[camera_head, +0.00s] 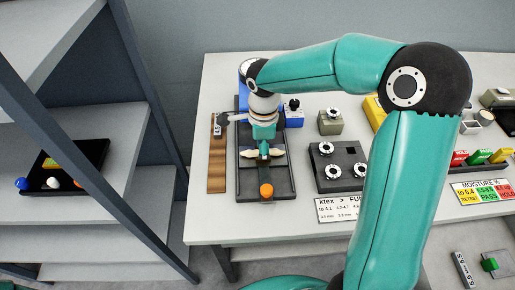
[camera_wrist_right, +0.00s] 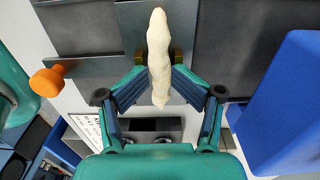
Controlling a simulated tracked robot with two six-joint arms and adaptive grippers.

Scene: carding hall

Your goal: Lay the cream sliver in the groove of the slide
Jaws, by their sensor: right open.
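The cream sliver (camera_head: 249,154) lies crosswise at the dark tray (camera_head: 284,187) in the head view, with its two ends showing either side of my right gripper (camera_head: 264,151). In the right wrist view the sliver (camera_wrist_right: 158,60) crosses over the grey metal slide (camera_wrist_right: 95,72), whose orange knob (camera_wrist_right: 48,80) is at the left. The right gripper (camera_wrist_right: 159,75) is open, with one finger on each side of the sliver. The sliver hides the groove, so I cannot tell how it is seated. My left gripper is not in view.
A wooden strip (camera_head: 216,172) lies left of the tray. A blue block (camera_wrist_right: 287,95) stands near the right finger. A dark plate with white-topped weights (camera_head: 343,158) is right of the tray. A shelf with a black tray (camera_head: 88,153) stands at the left.

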